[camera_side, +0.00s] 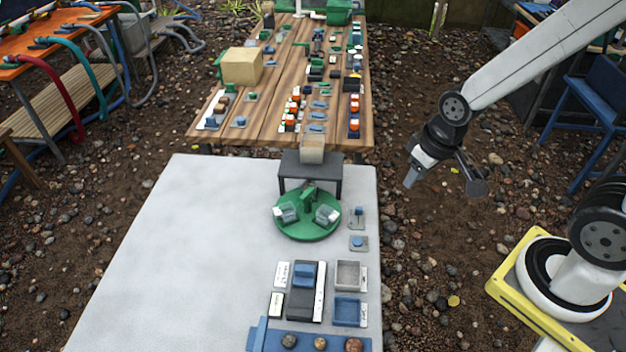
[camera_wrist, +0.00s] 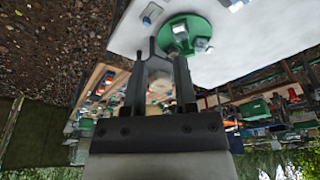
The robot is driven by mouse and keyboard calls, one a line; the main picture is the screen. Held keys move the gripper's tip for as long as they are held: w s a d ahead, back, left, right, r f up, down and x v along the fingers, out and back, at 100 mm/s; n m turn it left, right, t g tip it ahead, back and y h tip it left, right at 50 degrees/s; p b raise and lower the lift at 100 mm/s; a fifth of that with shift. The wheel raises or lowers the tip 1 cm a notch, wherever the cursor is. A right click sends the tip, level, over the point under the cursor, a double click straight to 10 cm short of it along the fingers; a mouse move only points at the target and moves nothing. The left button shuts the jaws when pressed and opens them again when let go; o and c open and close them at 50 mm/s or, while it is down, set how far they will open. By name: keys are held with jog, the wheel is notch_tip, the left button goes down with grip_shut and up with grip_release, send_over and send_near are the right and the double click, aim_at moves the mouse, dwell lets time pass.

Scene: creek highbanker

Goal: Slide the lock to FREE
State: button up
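A dark block with a blue slider (camera_side: 304,274) stands on the grey-white table, with small white label plates (camera_side: 282,274) at its left; their lettering is too small to read. A green turntable (camera_side: 307,228) carries grey pieces, and two small blue-topped switches (camera_side: 357,216) sit at its right. I cannot tell which of these is the lock. My gripper (camera_side: 411,180) hangs over the gravel to the right of the table, apart from everything. In the wrist view my gripper (camera_wrist: 164,58) has its two dark fingers apart with nothing held; the turntable (camera_wrist: 186,32) shows beyond them.
A grey tray (camera_side: 348,275) and a blue tray (camera_side: 347,311) lie right of the slider block. A blue rack (camera_side: 312,340) with round stones is at the front. A wooden table (camera_side: 280,110) crowded with parts stands behind. The white table's left half is clear.

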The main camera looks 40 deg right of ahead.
jog(key=shift+o, duration=0.4)
jog(key=shift+w+f+m, duration=0.1)
jog(key=shift+w+m, duration=0.25)
jog(key=shift+m, duration=0.05)
jog(key=m+g, duration=0.3)
jog(key=m, duration=2.3)
send_over(359, 208)
jog(key=shift+f, duration=9.05)
jog(key=shift+f, duration=0.15)
jog(key=shift+f, duration=4.35)
jog(key=shift+c, duration=0.2)
